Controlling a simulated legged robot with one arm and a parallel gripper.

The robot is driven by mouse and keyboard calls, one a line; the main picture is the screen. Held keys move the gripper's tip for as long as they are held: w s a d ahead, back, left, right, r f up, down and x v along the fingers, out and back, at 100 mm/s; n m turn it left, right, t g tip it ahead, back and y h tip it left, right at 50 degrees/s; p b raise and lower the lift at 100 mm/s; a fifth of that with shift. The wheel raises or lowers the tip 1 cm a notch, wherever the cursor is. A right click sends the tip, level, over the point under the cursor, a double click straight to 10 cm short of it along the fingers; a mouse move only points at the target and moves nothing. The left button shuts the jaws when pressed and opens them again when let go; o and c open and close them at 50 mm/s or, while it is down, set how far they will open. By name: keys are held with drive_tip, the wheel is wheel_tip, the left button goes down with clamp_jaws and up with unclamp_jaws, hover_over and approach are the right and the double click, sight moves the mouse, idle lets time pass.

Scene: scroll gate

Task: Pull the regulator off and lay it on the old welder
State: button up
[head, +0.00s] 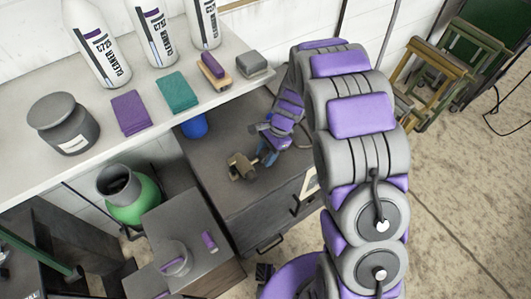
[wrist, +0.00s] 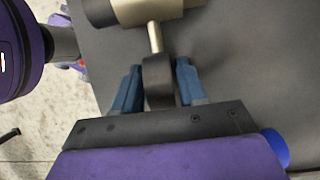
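The regulator (head: 240,166) has a tan, brass-coloured body and a dark round knob on a short stem. In the wrist view its body (wrist: 150,9) is at the top edge, partly cut off. My gripper (head: 268,152) has blue fingers, and in the wrist view they (wrist: 158,85) stand close on both sides of the dark knob, shut on it. The regulator is over the dark grey top of a cabinet-like unit (head: 225,190); I cannot tell whether it touches. A smaller dark grey box (head: 195,232) stands at its front left. Which unit is the old welder is unclear.
A green cylinder (head: 137,209) with a grey collar stands left of the dark unit. A blue round object (head: 195,126) is at the unit's back. The pale shelf (head: 50,165) holds bottles, a jar, cloths and brushes.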

drive_tip(key=o, duration=0.3)
drive_tip(key=p+v, duration=0.3)
drive_tip(key=v, duration=1.4)
drive_tip(key=shift+w, duration=0.1)
drive_tip(key=shift+r, duration=0.1)
drive_tip(key=s+d+r+n+h, duration=0.1)
drive_tip(key=s+d+r+n, duration=0.3)
drive_tip(key=s, duration=0.4)
drive_tip(key=s+d+r+n+h, duration=0.1)
drive_tip(key=s+d+r, duration=0.2)
drive_tip(key=s+r, duration=0.45)
drive_tip(key=s+d+n, duration=0.1)
drive_tip(key=s+n, duration=0.1)
drive_tip(key=s, duration=0.4)
drive_tip(key=s+d+f+n+h, duration=0.1)
drive_tip(key=s+d, duration=0.1)
drive_tip(key=s, duration=0.4)
drive_tip(key=s+d+n+t, duration=0.1)
drive_tip(key=s+d+n, duration=0.1)
drive_tip(key=s, duration=0.5)
drive_tip(key=shift+s+f+n+h, duration=0.1)
drive_tip(key=shift+f+n+h, duration=0.15)
drive_tip(key=shift+n+h, duration=0.05)
